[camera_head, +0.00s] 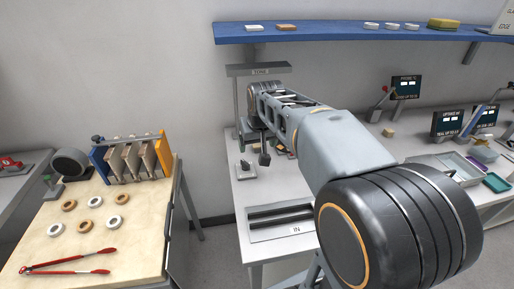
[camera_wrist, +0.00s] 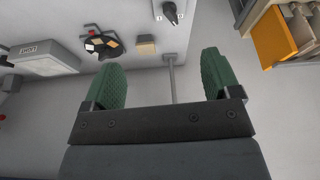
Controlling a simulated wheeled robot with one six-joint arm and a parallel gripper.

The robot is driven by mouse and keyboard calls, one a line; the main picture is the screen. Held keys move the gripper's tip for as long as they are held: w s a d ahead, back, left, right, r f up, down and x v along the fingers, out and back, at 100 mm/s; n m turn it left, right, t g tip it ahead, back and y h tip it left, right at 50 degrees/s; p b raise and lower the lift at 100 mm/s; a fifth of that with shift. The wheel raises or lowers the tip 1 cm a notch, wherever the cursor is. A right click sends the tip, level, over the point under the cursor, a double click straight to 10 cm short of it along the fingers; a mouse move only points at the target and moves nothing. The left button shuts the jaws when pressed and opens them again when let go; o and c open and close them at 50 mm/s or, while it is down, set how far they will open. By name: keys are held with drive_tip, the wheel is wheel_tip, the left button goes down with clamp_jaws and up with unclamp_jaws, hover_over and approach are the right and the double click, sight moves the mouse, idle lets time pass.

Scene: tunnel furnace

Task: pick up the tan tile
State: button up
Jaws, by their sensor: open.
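In the wrist view a small tan block-like piece (camera_wrist: 146,46), which looks like the tan tile, lies on the pale bench top. It is beyond my gripper (camera_wrist: 163,72), roughly between the lines of its two green fingers and nearer the left one. The fingers are spread wide with nothing between them. Left of the tan piece is a dark round holder (camera_wrist: 88,46) with several small white, tan and brown tiles. In the head view my arm hides most of this spot, and I cannot make out the fingertips there.
A knob switch (camera_wrist: 172,14) stands beside the tan piece, and a thin grey post (camera_wrist: 170,80) rises between the fingers. A wooden table (camera_head: 140,220) with rings and red tongs stands left.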

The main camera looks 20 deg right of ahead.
drive_tip(key=m+b, duration=0.1)
drive_tip(key=b, duration=0.2)
approach(258, 145)
drive_tip(key=shift+w+x, duration=0.2)
drive_tip(key=shift+x, duration=1.95)
drive_tip(key=shift+w+x, duration=0.2)
drive_tip(key=shift+x, duration=1.9)
drive_tip(key=shift+d+r+t, duration=0.15)
drive_tip(key=shift+d+t, duration=0.05)
drive_tip(key=shift+t, duration=0.1)
drive_tip(key=c, duration=1.1)
drive_tip(key=shift+r, duration=0.1)
